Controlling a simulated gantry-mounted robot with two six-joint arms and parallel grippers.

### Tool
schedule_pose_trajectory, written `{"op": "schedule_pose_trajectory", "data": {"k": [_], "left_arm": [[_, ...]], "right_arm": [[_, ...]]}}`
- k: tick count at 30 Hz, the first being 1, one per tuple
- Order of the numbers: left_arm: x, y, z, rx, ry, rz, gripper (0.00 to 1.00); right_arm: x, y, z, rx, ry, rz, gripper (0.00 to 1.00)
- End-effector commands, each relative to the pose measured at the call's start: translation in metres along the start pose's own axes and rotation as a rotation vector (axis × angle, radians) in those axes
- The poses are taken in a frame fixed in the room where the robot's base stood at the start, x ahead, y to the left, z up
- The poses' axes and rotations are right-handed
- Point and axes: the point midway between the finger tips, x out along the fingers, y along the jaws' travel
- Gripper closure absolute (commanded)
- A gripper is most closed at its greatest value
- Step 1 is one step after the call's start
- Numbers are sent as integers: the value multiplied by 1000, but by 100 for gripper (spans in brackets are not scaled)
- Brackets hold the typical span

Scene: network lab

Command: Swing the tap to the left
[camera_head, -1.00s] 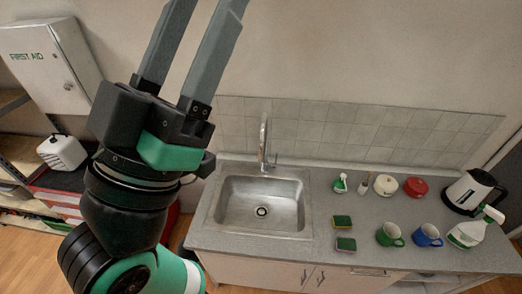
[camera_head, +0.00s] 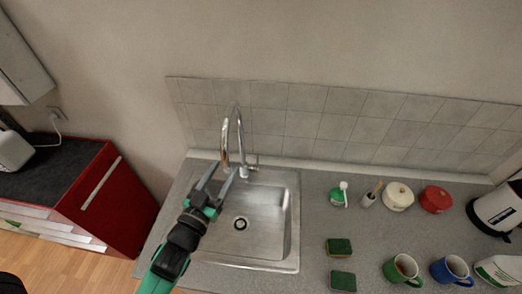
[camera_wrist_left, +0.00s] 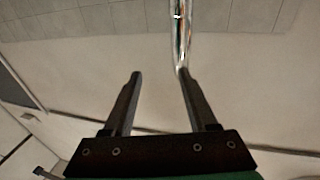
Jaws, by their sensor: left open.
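The chrome tap (camera_head: 240,135) stands behind the sink (camera_head: 265,225), its tall spout arching forward and slightly left, with a small lever at its base. My left gripper (camera_head: 224,169) is open, over the left part of the sink, with its fingertips close to the spout's lower end. In the left wrist view the spout (camera_wrist_left: 183,32) comes down from the top edge and ends at the right fingertip of my left gripper (camera_wrist_left: 160,73). I cannot tell whether they touch. Nothing is clearly held between the fingers. My right gripper is not in view.
Right of the sink on the counter are green sponges (camera_head: 339,247), a green mug (camera_head: 402,269), a blue mug (camera_head: 452,269), a white pot (camera_head: 397,196), a red pot (camera_head: 436,199) and a kettle (camera_head: 493,208). A tiled splashback (camera_head: 330,125) stands behind. A red cabinet (camera_head: 115,200) is at left.

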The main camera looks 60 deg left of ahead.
Motion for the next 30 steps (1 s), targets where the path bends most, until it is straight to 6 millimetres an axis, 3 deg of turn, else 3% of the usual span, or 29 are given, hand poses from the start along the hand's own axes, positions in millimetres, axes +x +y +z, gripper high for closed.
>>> {"op": "schedule_pose_trajectory", "data": {"k": [1, 3, 11, 24, 30], "left_arm": [[-10, -12, 30, 11, -43, -24, 42], [-17, -21, 44, 17, -70, -45, 42], [-8, -24, 40, 17, -67, -54, 42], [79, -28, 45, 17, -66, -53, 42], [99, -29, 47, 16, -67, -52, 42]], "right_arm": [[-10, 0, 9, -1, 1, 1, 50], [-14, 0, 12, -1, 2, 1, 50], [-9, 0, 8, -1, 2, 1, 50], [3, 0, -3, -1, 1, 1, 50], [3, 0, -3, -1, 1, 1, 50]]}}
